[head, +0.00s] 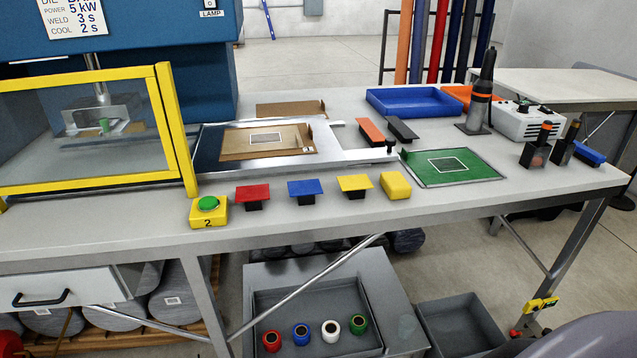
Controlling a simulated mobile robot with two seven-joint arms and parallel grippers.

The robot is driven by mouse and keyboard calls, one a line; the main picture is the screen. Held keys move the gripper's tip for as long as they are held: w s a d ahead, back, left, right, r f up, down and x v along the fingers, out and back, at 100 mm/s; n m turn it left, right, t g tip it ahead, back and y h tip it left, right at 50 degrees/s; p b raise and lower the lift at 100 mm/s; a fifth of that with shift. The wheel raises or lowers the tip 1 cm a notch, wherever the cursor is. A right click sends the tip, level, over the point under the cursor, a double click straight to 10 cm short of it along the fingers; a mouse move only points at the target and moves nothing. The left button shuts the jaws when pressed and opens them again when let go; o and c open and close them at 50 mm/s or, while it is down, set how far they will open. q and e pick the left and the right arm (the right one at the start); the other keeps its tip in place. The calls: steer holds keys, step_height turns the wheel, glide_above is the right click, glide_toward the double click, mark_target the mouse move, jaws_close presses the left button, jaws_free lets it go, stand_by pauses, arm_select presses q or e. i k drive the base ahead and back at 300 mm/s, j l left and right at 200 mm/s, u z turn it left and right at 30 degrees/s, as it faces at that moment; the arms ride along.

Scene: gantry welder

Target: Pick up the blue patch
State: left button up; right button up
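The blue patch (304,187) is a flat blue piece lying on a small black block near the front edge of the workbench (330,225). It sits in a row between a red patch (253,192) on its left and a yellow patch (354,183) on its right, each on a similar black block. Nothing covers the blue patch. Neither of my grippers shows in the head view.
A green button on a yellow box (208,209) stands left of the row, a yellow block (395,185) right. Behind are a metal tray with a brown sheet (225,150) and a green mat (480,168). A yellow-framed guard (172,130) stands left.

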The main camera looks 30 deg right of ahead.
mark_target(309, 187)
steer(key=l, duration=1.6)
